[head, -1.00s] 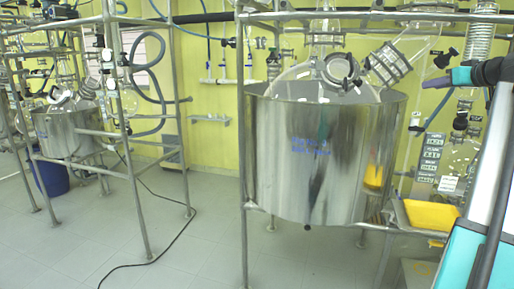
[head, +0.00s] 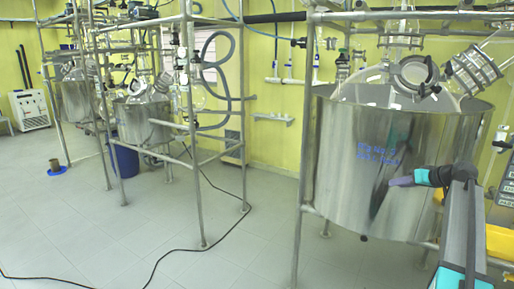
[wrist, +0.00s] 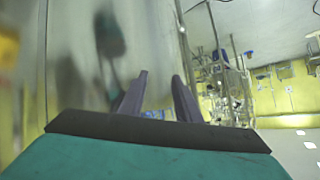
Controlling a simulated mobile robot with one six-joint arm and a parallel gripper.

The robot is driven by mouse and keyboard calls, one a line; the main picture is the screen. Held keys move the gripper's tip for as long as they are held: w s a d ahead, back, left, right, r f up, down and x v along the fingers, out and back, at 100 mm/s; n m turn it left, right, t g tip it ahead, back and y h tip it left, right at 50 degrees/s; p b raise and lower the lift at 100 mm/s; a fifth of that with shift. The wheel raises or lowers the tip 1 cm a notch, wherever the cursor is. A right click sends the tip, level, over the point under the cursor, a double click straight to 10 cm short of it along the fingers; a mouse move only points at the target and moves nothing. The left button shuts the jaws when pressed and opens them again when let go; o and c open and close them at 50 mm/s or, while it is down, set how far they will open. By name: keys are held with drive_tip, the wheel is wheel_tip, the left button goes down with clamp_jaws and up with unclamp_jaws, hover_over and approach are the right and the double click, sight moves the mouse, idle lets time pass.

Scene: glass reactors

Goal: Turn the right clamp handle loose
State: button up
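The steel reactor vessel (head: 400,190) stands at the right in the head view, with glassware above its rim. A round clamp ring (head: 415,75) sits on the glass neck. A second metal clamp (head: 473,70) joins the tilted glass tube to its right. I cannot make out a handle on either clamp. My gripper (head: 398,181) is in front of the vessel wall, below the rim and the clamps. In the wrist view my gripper (wrist: 160,80) shows two dark fingers apart with nothing between them. The steel wall beside them carries a blurred reflection of the gripper.
A metal frame with an upright post (head: 304,150) stands left of the vessel. A yellow object (head: 500,243) lies at the right edge. More reactor frames (head: 195,120) stand at the left. A black cable (head: 215,240) crosses otherwise open floor.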

drive_tip(key=s+a+f+n+g+y, duration=0.1)
drive_tip(key=s+a+f+g, duration=0.15)
drive_tip(key=a+f, duration=1.35)
drive_tip(key=s+a+f+g+y, duration=0.15)
drive_tip(key=a+f+g, duration=0.25)
drive_tip(key=a+f, duration=1.25)
drive_tip(key=s+a+f+g, duration=0.1)
drive_tip(key=s+a+f, duration=0.25)
drive_tip(key=f, duration=0.35)
drive_tip(key=s+a+f+g, duration=0.1)
drive_tip(key=s+a+f, duration=0.1)
drive_tip(key=s+f, duration=0.4)
drive_tip(key=s+a+f+g+h, duration=0.1)
drive_tip(key=s+a+f+g, duration=0.15)
drive_tip(key=s+f, duration=0.35)
drive_tip(key=s+a+f+n+g, duration=0.1)
drive_tip(key=s+a+f, duration=0.35)
drive_tip(key=s, duration=0.35)
drive_tip(key=s+a+f+g+h, duration=0.1)
drive_tip(key=s+a+f+g, duration=0.15)
drive_tip(key=s+f, duration=0.35)
drive_tip(key=s+d+m+g+h, duration=0.1)
drive_tip(key=s+d+h, duration=0.1)
drive_tip(key=s, duration=0.8)
drive_tip(key=s+d+f+g+h, duration=0.1)
drive_tip(key=s+d+h, duration=0.1)
drive_tip(key=s, duration=0.8)
drive_tip(key=shift+m, duration=0.4)
